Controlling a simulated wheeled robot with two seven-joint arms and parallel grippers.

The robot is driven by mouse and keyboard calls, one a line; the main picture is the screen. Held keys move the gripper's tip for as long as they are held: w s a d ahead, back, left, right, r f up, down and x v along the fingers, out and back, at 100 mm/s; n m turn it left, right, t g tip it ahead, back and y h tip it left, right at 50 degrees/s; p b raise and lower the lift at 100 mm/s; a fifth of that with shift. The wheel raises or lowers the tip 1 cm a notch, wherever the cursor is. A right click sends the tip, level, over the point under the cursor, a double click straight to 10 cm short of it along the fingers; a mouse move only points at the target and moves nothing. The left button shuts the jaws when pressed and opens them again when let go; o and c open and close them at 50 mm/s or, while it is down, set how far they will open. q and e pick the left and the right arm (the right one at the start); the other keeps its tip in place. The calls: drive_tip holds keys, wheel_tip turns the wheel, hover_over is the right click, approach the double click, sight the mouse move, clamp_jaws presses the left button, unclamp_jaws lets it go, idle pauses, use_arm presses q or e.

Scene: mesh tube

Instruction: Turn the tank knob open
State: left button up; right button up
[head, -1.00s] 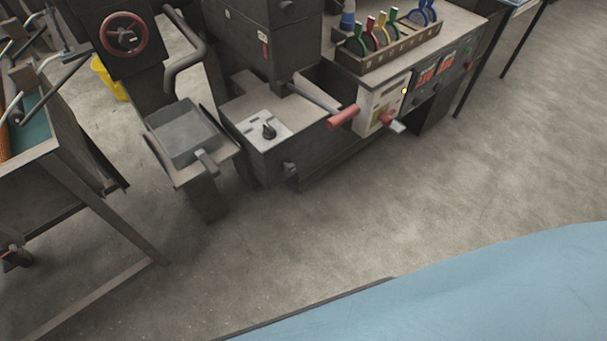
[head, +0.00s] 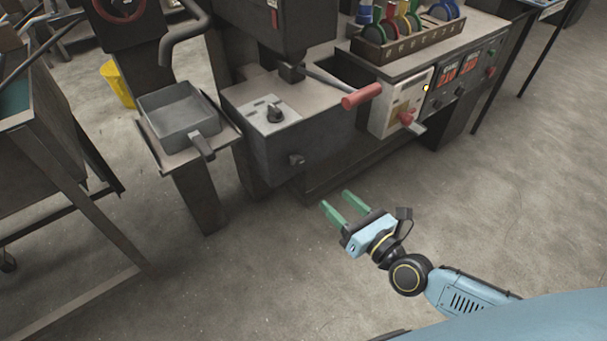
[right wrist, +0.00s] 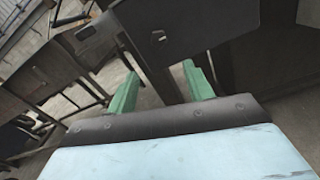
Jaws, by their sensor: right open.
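A dark grey box-shaped tank (head: 330,140) stands at the middle of the head view. A small black knob (head: 297,160) sticks out of its front face. Another black knob (head: 275,114) sits on a pale plate on its top. I cannot tell from the pictures which is the tank knob. My right gripper (head: 334,198), with green fingers, is open and empty, in front of and below the front knob, apart from it. In the right wrist view a small knob-like part (right wrist: 158,38) shows on a dark face beyond the open fingers. My left gripper is out of view.
A red-handled lever (head: 361,96) juts out over the tank's right side. A grey pan (head: 182,115) stands left of the tank. A control panel with a red knob (head: 407,118) is at the right. The floor (head: 500,210) in front is clear.

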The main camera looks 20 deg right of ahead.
sight(299, 164)
drive_tip(key=x, duration=1.2)
drive_tip(key=shift+w+a, duration=0.1)
drive_tip(key=shift+w, duration=0.05)
drive_tip(key=shift+w+a+b, duration=0.15)
drive_tip(key=shift+w+b, duration=0.15)
drive_tip(key=shift+w, duration=0.2)
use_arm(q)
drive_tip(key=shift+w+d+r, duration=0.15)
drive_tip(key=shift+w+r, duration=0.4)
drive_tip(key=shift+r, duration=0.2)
use_arm(e)
drive_tip(key=c, duration=1)
drive_tip(key=shift+n, duration=0.3)
